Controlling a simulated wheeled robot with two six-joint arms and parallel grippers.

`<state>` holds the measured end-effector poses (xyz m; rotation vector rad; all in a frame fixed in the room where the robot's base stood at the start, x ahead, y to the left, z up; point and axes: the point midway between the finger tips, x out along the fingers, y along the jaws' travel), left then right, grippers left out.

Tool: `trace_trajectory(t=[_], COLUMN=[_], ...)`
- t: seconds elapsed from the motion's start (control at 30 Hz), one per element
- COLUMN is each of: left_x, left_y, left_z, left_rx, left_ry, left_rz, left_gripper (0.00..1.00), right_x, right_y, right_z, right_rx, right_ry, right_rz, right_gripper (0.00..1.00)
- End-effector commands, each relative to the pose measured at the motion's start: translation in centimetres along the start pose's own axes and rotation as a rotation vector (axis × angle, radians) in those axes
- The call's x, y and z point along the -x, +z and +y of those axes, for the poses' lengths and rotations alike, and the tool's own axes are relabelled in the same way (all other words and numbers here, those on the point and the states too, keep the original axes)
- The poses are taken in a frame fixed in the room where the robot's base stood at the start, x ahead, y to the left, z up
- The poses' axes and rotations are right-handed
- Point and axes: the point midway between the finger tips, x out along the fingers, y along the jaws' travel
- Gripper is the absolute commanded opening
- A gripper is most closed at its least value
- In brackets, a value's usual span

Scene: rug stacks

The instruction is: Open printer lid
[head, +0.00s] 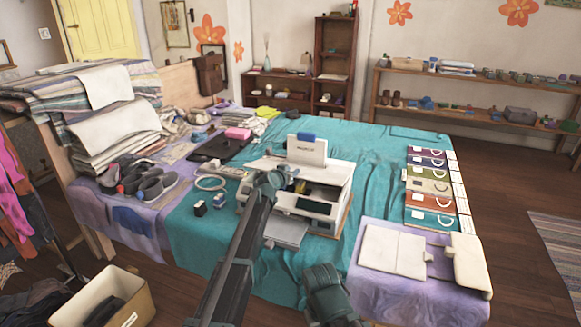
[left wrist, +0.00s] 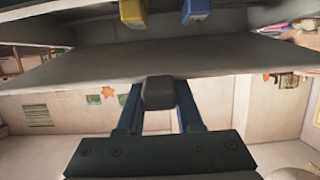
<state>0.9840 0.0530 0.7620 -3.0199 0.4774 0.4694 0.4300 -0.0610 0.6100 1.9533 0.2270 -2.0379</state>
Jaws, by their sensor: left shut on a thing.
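The white printer (head: 322,199) stands on the teal-covered bed, with an upright paper sheet at its back. Its light lid (head: 300,169) sits above a dark gap, so it looks partly raised. A yellow cartridge (left wrist: 134,13) and a blue cartridge (left wrist: 196,11) show beyond the panel. My right gripper is not seen.
Small boxes (head: 200,208) and a coiled white cable (head: 211,182) lie left of the printer. Teal cloth right of the printer is clear.

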Motion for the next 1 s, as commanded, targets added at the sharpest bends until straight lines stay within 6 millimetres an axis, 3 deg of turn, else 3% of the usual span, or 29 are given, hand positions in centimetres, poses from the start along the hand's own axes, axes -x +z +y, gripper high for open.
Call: trace_trajectory(t=[0.03, 0.1, 0.4, 0.7, 1.0], left_x=[0.1, -0.1, -0.8, -1.3, -1.4], left_y=[-1.5, -2.1, -4.1, -4.9, -5.0], left_z=[0.0, 0.0, -0.1, -0.1, 0.0], left_rx=[-0.001, -0.002, 0.000, 0.000, 0.001], left_ry=[0.000, 0.000, -0.001, 0.000, 0.000], left_rz=[-0.025, -0.062, -0.206, -0.290, -0.312], left_gripper=[0.00, 0.00, 0.00, 0.00, 0.00], right_x=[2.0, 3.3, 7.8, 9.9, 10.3], right_y=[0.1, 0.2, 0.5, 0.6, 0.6], right_z=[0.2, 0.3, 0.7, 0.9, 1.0], right_rx=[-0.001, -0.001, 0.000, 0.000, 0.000], right_ry=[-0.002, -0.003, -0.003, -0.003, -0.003], right_rz=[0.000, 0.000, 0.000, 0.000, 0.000], right_gripper=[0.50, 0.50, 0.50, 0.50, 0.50])
